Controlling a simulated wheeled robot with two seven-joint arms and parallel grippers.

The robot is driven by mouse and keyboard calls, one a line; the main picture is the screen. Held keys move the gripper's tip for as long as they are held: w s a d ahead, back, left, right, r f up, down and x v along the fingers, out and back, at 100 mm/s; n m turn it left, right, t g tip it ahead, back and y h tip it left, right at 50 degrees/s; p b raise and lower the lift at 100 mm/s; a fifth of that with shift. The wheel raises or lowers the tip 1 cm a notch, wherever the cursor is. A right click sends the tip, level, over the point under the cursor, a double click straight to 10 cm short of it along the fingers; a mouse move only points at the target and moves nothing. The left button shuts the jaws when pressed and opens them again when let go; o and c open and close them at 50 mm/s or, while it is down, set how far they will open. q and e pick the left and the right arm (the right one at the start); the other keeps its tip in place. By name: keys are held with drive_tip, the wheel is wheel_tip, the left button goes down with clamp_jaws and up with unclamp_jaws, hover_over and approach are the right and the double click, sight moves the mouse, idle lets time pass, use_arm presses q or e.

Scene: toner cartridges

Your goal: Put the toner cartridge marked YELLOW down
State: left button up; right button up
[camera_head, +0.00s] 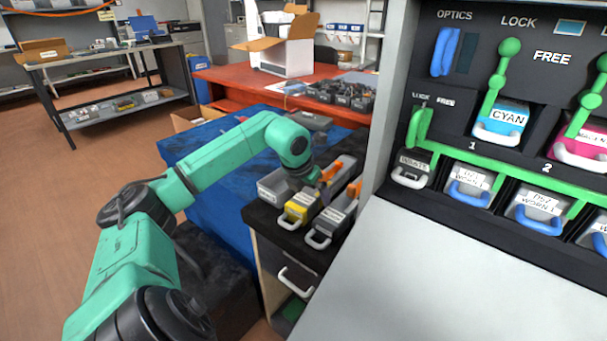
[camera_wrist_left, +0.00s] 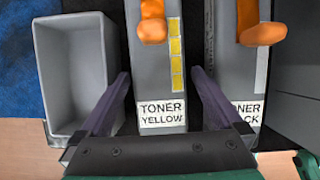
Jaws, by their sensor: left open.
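The toner cartridge marked YELLOW (camera_head: 298,208) rests on the black top of a small cabinet, its handle facing the near side. In the left wrist view the cartridge (camera_wrist_left: 162,95) is grey with yellow patches, an orange knob and a TONER YELLOW label. My left gripper (camera_wrist_left: 162,82) is open, with one dark finger on each side of the cartridge; I cannot tell whether they touch it. In the head view my left gripper (camera_head: 320,188) is partly hidden at the cartridges. My right gripper is not in view.
An empty grey bin (camera_wrist_left: 75,75) stands left of the yellow cartridge. A black toner cartridge (camera_head: 330,222) with an orange knob lies close on its right. The printer frame (camera_head: 470,175) with cyan and magenta cartridges and green levers is on the right. A red table (camera_head: 235,80) stands behind.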

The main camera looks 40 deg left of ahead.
use_arm(q)
drive_tip(key=a+v, duration=0.1)
drive_tip(key=v, duration=1.3)
drive_tip(key=shift+d+r+b, duration=0.3)
drive_tip(key=shift+d+r, duration=0.05)
drive_tip(key=shift+d, duration=0.1)
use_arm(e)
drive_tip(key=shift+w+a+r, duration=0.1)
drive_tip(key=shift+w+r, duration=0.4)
use_arm(q)
drive_tip(key=shift+r, duration=0.1)
